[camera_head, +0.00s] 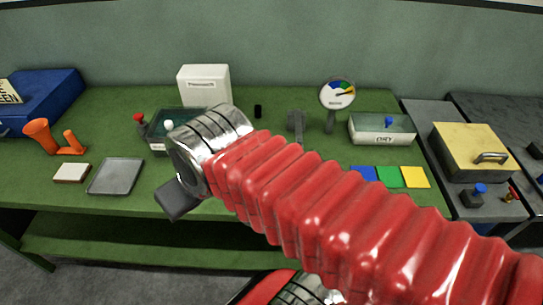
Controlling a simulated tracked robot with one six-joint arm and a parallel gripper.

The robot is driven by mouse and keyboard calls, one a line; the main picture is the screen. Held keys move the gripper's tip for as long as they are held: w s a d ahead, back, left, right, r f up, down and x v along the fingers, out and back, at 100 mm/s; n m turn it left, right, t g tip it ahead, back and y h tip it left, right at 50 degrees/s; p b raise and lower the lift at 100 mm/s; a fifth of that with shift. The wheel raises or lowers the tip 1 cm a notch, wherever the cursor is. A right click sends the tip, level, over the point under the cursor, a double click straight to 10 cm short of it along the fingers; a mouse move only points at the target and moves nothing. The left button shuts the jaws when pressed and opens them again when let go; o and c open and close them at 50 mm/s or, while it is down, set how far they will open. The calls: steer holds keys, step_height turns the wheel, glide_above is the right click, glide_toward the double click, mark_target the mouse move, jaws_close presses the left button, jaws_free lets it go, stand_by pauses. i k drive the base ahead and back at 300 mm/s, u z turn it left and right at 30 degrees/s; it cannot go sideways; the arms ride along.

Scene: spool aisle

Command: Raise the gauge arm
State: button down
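A round gauge (337,93) with a white face, coloured segments and a dark pointer stands on a grey post at the back of the green bench. A grey T-shaped piece (297,122) stands just left of it; I cannot tell whether it is the gauge arm or joined to the gauge. My arm, in a red ribbed sleeve, crosses the foreground. My gripper (176,200) shows as a dark block near the bench's front edge, left of and nearer than the gauge. Its fingers are not distinct, so open or shut cannot be told. It is well apart from the gauge.
On the green bench (330,153) are a clear-sided bin (383,138), coloured squares (390,177), a white box (204,84), a dark-green tray (158,130), an orange funnel-like piece (40,134) and a grey plate (116,176). A yellow box (470,150) stands right.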

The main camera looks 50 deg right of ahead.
mark_target(298, 131)
steer(key=z, duration=0.95)
steer(key=k, duration=0.05)
steer(key=z, duration=0.6)
